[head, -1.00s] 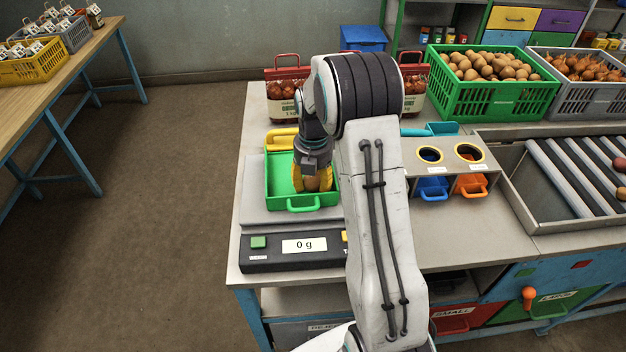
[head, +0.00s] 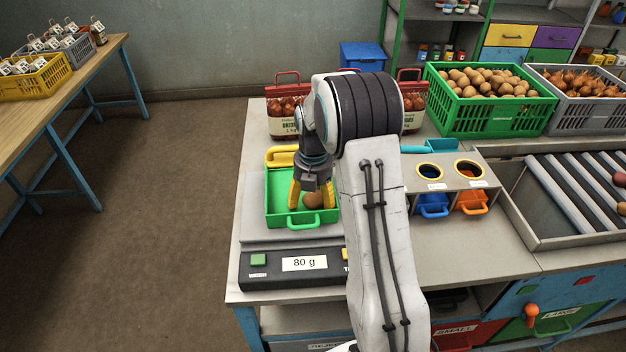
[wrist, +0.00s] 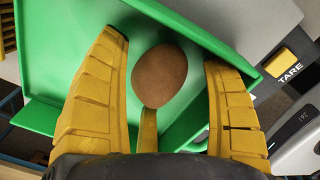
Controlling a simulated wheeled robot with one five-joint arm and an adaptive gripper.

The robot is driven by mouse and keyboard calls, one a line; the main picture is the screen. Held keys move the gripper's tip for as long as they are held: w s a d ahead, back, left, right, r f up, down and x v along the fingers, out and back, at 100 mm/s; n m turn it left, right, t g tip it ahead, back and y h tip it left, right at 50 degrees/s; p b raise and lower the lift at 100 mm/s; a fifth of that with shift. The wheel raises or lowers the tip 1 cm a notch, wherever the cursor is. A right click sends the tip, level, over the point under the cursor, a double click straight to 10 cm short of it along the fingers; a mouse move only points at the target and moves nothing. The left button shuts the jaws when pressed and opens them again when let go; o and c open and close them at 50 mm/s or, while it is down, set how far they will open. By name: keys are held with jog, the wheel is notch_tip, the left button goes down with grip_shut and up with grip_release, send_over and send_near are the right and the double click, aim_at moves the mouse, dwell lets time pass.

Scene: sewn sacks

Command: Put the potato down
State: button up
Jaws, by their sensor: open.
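The potato (head: 312,200) is brown and lies in the green tray (head: 282,218) on the scale. My gripper (head: 311,203) is open, with its yellow fingers on either side of the potato. In the wrist view the potato (wrist: 159,76) lies between the spread fingers with a gap on each side. The green tray floor (wrist: 62,50) shows around it there. The scale (head: 290,266) reads 80 g on its display.
Red-handled bags of onions (head: 286,112) stand behind the scale. A sorting box with two round holes (head: 446,183) stands to the right, partly behind my arm. A green crate of potatoes (head: 490,108), a grey crate of onions (head: 583,100) and a roller tray (head: 575,192) lie farther right.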

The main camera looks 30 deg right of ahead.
aim_at(313, 196)
notch_tip(313, 196, up, 2)
jog(key=shift+r+b, duration=0.2)
jog(key=shift+b, duration=0.15)
jog(key=shift+r+b, duration=0.35)
jog(key=shift+b, duration=0.4)
notch_tip(313, 196, up, 7)
jog(key=b, duration=0.3)
jog(key=shift+a, duration=0.1)
jog(key=shift+s+r+b, duration=0.15)
jog(key=shift+r+b, duration=0.25)
jog(key=shift+r, duration=0.4)
jog(key=s+a+r+m+t, duration=0.25)
jog(key=s+a+m, duration=0.45)
jog(key=s+m, duration=0.35)
jog(key=s+a+f+m, duration=0.2)
jog(key=s+f+m, duration=0.1)
jog(key=s+m, duration=0.3)
jog(key=s+a+f+m+t, duration=0.1)
jog(key=s+a+f+m, duration=0.1)
jog(key=s+m, duration=0.4)
jog(key=shift+s+f, duration=0.4)
jog(key=shift+s, duration=0.85)
